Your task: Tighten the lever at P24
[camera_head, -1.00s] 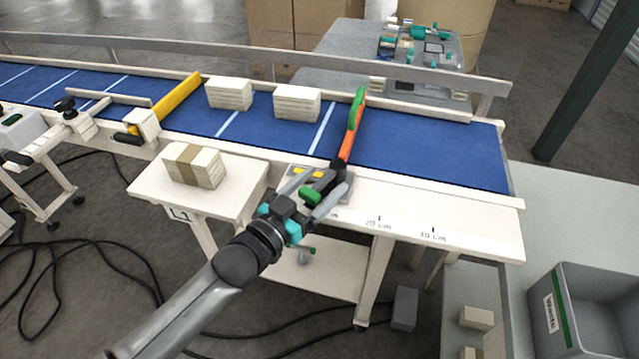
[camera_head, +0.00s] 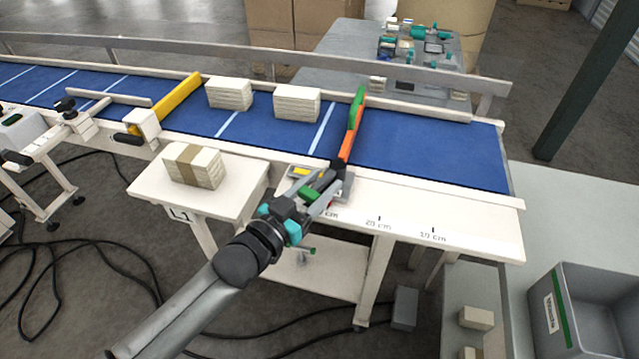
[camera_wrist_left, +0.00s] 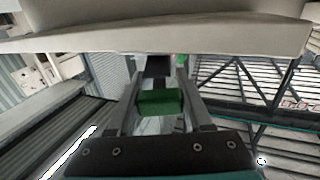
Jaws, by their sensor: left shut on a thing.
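A green lever (camera_head: 309,193) sits at the grey clamp plate (camera_head: 346,187) on the conveyor's near rail, at the foot of an orange and green guide arm (camera_head: 352,130). No P24 label is readable. My left gripper (camera_head: 322,193) comes in from the lower left and is shut on the lever. In the left wrist view, the green lever (camera_wrist_left: 160,102) lies between the two fingers of my left gripper (camera_wrist_left: 160,85). The fingers partly hide the clamp. My right gripper is not in view.
The blue conveyor belt (camera_head: 420,155) carries two pale stacks (camera_head: 297,104) behind the guide arm. A banded stack (camera_head: 194,166) stands on the side table marked L1 (camera_head: 240,190). A yellow guide arm (camera_head: 178,102) is further left. A grey waste bin (camera_head: 585,310) stands at lower right.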

